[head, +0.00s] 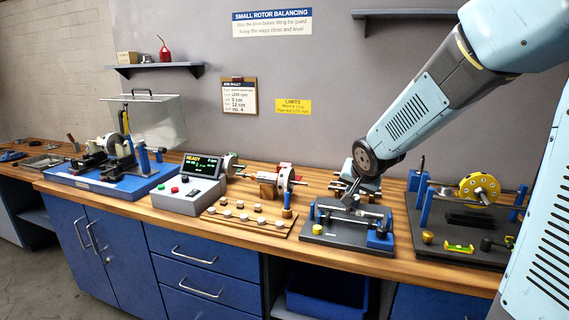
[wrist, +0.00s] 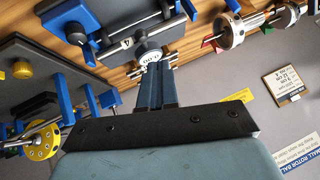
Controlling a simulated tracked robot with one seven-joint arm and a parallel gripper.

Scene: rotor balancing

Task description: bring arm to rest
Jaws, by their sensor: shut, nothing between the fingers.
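My arm reaches in from the right side of the head view, over the bench. My gripper (head: 352,198) is above a small dark fixture (head: 318,238) with blue posts. In the wrist view my gripper (wrist: 152,66) has its two fingers together, with nothing seen between them. A round white dial-like part (wrist: 150,56) and a metal rod show just beyond the fingertips. I cannot tell whether the fingers touch them.
A stand with a yellow wheel (head: 480,188) is right of my gripper. Left are a wooden board with several small weights (head: 243,216), a grey READY console (head: 190,194) and a blue-based machine (head: 108,184) with a clear guard. The wall above carries signs and shelves.

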